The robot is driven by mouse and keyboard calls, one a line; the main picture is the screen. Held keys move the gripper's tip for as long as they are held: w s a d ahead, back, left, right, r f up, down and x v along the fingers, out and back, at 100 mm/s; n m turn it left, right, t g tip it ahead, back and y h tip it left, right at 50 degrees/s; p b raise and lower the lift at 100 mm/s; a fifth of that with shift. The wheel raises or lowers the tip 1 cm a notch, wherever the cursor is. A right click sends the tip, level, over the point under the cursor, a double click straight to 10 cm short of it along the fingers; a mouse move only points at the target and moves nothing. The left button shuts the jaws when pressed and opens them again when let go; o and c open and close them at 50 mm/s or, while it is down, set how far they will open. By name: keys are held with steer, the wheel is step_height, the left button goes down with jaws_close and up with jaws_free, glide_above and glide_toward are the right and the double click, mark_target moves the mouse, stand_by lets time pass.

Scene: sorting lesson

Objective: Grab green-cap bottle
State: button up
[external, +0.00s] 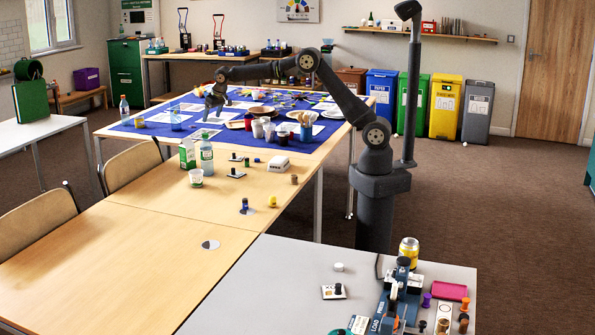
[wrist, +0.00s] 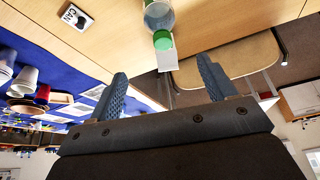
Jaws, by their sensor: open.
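A clear bottle with a green cap (external: 207,158) stands upright on the wooden table, beside a green and white carton (external: 187,154). In the wrist view, which looks upside down, a green-capped bottle (wrist: 158,15) shows at the top edge, partly cut off, with its cap toward the fingers. My gripper (external: 211,110) hangs over the blue cloth, behind the bottle and apart from it. In the wrist view my gripper (wrist: 161,75) has its two blue fingers spread wide with nothing between them.
The blue cloth (external: 150,126) holds cups, plates and cards. Another bottle (external: 124,108) is at the cloth's left edge. Chairs (external: 133,165) line the table's left side. The near wooden tabletop is mostly clear.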

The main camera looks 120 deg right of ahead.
mark_target(206, 134)
steer(key=x, duration=1.4)
steer(key=shift+w+f, duration=0.1)
steer(key=shift+f, duration=0.15)
steer(key=c, duration=1.3)
